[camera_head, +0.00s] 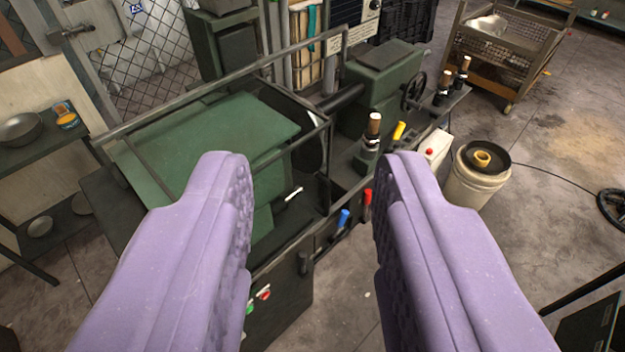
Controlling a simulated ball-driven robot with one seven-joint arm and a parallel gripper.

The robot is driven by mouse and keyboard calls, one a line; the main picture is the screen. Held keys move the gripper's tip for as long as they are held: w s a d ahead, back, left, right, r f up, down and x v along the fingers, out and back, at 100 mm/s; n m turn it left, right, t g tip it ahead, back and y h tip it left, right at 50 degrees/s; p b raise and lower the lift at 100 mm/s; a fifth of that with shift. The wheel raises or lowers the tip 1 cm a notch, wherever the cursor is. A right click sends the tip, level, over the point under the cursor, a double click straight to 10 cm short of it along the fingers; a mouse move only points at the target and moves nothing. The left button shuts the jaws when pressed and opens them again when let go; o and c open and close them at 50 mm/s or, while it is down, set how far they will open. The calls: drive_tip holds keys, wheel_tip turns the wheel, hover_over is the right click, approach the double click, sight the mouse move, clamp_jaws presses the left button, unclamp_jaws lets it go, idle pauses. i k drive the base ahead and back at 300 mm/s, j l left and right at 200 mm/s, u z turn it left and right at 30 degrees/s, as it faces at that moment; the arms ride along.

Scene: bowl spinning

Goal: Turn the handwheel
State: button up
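The handwheel (414,91) is a small dark spoked wheel on the right end of a green lathe-like machine (205,138). It stands upright beside the green tailstock block (384,80). My gripper (312,168) has two purple fingers, wide apart, with nothing between them. It is open in the near foreground, in front of the machine. The handwheel shows beyond and above the right finger, apart from it. The fingers cover part of the machine's front.
A dark metal guard frame (215,82) stands over the machine. Wooden-handled tools (374,125) stand near the handwheel. Coloured levers (367,198) stick out in front. A bucket (478,183) stands right, and a mesh cart (505,50) behind. The floor at right has free room.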

sight(413, 91)
drive_tip(key=i+l, duration=0.25)
drive_tip(key=i, duration=0.25)
drive_tip(key=i+l+z, duration=0.1)
drive_tip(key=i+l, duration=0.15)
drive_tip(key=i, duration=0.2)
drive_tip(key=i+l, duration=0.2)
drive_tip(key=i, duration=0.3)
drive_tip(key=i+l+z, duration=0.1)
drive_tip(key=i, duration=0.4)
drive_tip(key=i+l, duration=0.3)
drive_tip(key=i, duration=0.15)
drive_tip(key=i+l+z, duration=0.1)
drive_tip(key=i, duration=0.4)
